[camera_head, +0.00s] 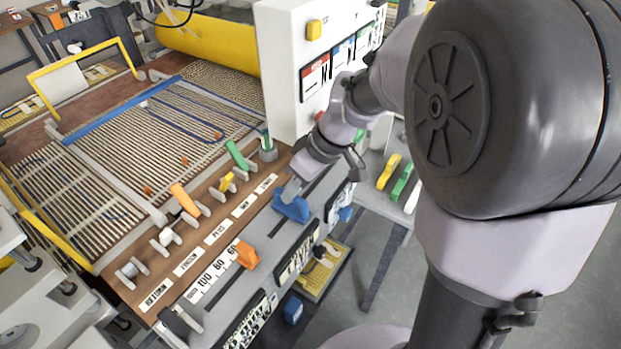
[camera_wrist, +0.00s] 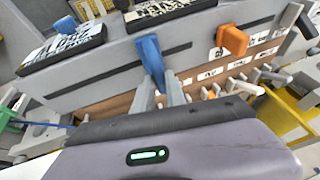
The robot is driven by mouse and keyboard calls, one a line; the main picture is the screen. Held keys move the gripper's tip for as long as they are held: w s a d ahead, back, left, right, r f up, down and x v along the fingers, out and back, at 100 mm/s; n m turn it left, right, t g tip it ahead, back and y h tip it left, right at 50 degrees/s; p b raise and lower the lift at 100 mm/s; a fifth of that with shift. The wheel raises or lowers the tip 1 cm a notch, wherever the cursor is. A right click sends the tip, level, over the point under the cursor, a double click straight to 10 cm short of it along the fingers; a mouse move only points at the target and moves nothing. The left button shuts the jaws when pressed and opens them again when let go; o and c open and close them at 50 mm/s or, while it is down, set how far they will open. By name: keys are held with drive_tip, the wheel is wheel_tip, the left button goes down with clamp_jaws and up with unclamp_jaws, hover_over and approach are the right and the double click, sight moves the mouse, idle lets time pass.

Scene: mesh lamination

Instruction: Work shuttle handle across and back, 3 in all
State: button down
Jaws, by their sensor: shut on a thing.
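The shuttle handle appears to be the blue handle (camera_head: 290,207) on the sloping grey front panel of the machine. In the wrist view the blue handle (camera_wrist: 150,55) stands up from a dark slot in the panel. My gripper (camera_head: 289,192) reaches it from the upper right in the head view. In the wrist view the two fingers of my gripper (camera_wrist: 160,92) are closed around the handle's near part. The exact contact is partly hidden by the fingers and the handle.
An orange handle (camera_head: 247,255) sits on the same panel beside a number scale. Labelled levers, including green (camera_head: 238,155) and orange (camera_head: 185,198) ones, line the brown strip behind. A white control box (camera_head: 290,65) stands at the back. Coloured handles lie on a grey side table (camera_head: 375,160).

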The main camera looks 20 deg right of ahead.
drive_tip(key=s+a, duration=0.1)
drive_tip(key=s+a+b, duration=0.1)
drive_tip(key=a, duration=0.1)
drive_tip(key=s+a, duration=0.1)
drive_tip(key=shift+s+a, duration=0.25)
drive_tip(key=shift+a, duration=0.15)
drive_tip(key=c, duration=1.4)
unclamp_jaws()
drive_tip(key=shift+s+a, duration=0.15)
drive_tip(key=shift+a, duration=0.05)
drive_tip(key=shift+o, duration=0.2)
drive_tip(key=shift+d, duration=0.1)
drive_tip(key=p+v, duration=0.5)
drive_tip(key=v, duration=1.2)
drive_tip(key=shift+r+p, duration=0.2)
drive_tip(key=shift+p, duration=0.15)
drive_tip(key=shift+d, duration=0.1)
